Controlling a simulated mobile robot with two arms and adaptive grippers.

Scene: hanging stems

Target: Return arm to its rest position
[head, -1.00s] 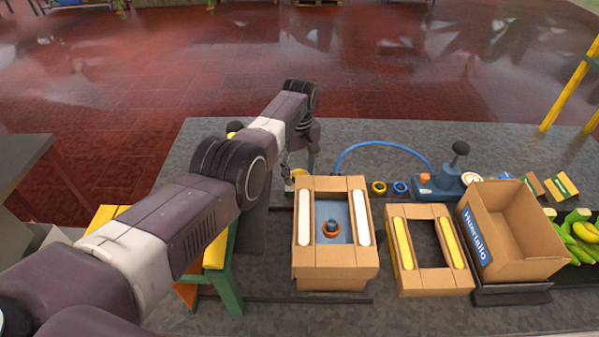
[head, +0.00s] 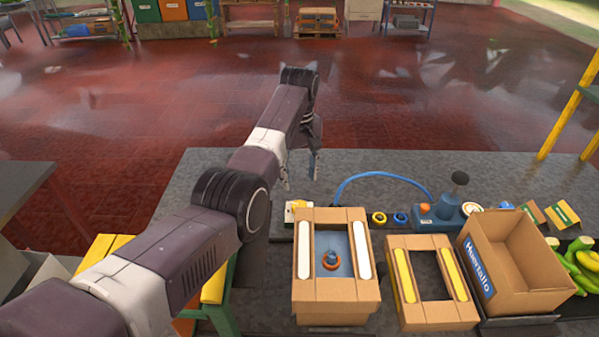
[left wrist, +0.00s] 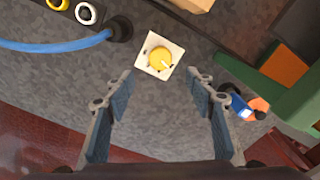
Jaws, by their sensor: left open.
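My left arm reaches in from the left in the head view, and its gripper (head: 300,172) hangs over the grey table near its far part, behind the cardboard box with white strips. In the left wrist view the left gripper (left wrist: 160,98) is open, its two fingers wide apart with nothing between them. Beyond the fingertips a white square with a round yellow top (left wrist: 160,58) lies on the table, apart from the fingers. My right gripper does not show.
A cardboard box with white strips (head: 304,290), a cardboard frame with yellow strips (head: 430,318) and an open carton (head: 535,275) stand along the table. A blue hose (head: 375,175) runs to a blue device (head: 440,215). A yellow and green stool (head: 215,285) stands beneath my arm.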

